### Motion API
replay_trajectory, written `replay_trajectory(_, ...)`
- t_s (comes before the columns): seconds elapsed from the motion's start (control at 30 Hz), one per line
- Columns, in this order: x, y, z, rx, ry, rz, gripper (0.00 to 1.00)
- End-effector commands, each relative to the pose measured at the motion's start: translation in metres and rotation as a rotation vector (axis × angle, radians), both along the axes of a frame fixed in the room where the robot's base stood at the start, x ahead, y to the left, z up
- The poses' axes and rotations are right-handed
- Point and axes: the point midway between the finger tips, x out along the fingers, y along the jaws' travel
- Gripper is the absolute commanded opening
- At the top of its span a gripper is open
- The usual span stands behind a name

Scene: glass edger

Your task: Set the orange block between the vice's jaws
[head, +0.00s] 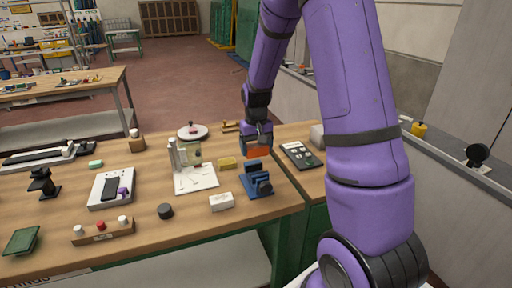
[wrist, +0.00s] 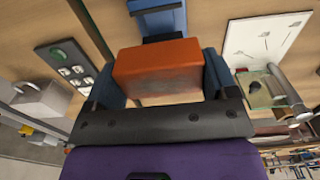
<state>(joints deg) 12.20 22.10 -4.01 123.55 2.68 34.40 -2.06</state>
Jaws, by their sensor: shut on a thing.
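The orange block (head: 258,149) is held in my gripper (head: 258,146), just above and behind the blue vice (head: 257,184) on the wooden bench. In the wrist view the orange block (wrist: 157,72) fills the space between the two blue fingers of my gripper (wrist: 160,80). The blue vice (wrist: 158,18) shows at the top of the wrist view, partly hidden behind the block. The gap between the vice's jaws cannot be made out clearly. The block appears apart from the vice.
A white box (head: 221,202) lies in front left. A dark panel with buttons (head: 300,155) lies to the right. The bench edge is near the vice.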

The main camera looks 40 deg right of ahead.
Motion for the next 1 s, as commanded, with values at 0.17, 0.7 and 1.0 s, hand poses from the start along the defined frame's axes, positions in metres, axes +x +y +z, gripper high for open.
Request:
replay_trajectory(0.17, 0.000, 0.000, -0.011, 0.001, 0.003, 0.000, 0.55)
replay_trajectory(0.7, 0.000, 0.000, -0.048, 0.000, 0.001, 0.000, 0.55)
replay_trajectory(1.0, 0.000, 0.000, -0.051, 0.000, 0.000, 0.000, 0.55)
